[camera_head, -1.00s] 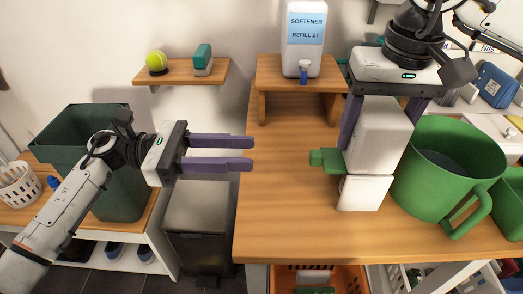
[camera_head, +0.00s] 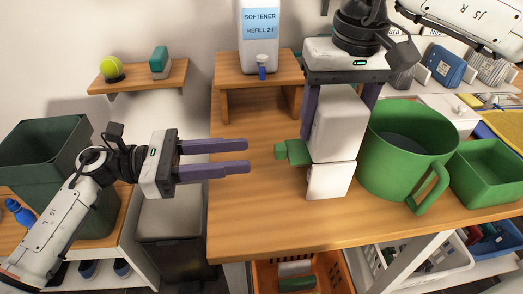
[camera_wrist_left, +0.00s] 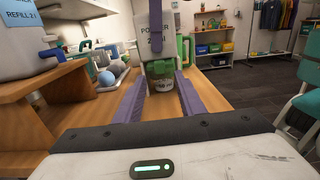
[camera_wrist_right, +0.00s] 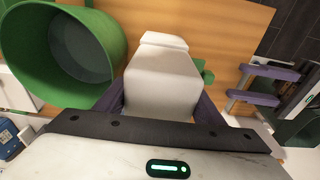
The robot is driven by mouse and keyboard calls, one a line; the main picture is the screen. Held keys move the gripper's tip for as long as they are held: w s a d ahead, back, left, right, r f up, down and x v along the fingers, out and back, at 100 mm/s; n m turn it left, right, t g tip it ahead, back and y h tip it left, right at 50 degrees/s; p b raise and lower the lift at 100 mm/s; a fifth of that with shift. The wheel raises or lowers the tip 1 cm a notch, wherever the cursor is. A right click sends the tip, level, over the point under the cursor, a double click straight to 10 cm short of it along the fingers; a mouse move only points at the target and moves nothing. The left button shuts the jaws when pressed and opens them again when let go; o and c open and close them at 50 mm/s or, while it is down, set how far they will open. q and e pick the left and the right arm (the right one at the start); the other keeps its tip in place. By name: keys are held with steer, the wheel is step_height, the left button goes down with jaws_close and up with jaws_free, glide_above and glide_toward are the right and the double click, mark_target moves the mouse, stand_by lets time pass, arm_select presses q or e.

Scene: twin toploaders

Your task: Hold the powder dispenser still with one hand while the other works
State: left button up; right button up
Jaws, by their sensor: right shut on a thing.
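The powder dispenser (camera_head: 338,125) is a white box with a green spout or lever (camera_head: 291,152) on its left side and a smaller white lower part (camera_head: 330,181). It stands upright on the wooden table. My right gripper (camera_head: 340,100) is shut on its upper part from above, one purple finger on each side. The right wrist view shows the white body (camera_wrist_right: 160,80) between the fingers. My left gripper (camera_head: 247,157) is open and empty, left of the dispenser, its fingers pointing at the green part. In the left wrist view the dispenser's label (camera_wrist_left: 153,35) reads partly "POWDER".
A large green mug (camera_head: 405,150) stands close right of the dispenser, with a green bin (camera_head: 487,172) beyond it. A softener bottle (camera_head: 259,35) sits on a small wooden riser (camera_head: 258,72) behind. The table's front left is clear.

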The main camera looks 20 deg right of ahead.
mark_target(275, 152)
arm_select(q)
steer(key=x, duration=0.6)
steer(key=shift+d, duration=0.15)
steer(key=shift+c, duration=0.2)
jaws_close()
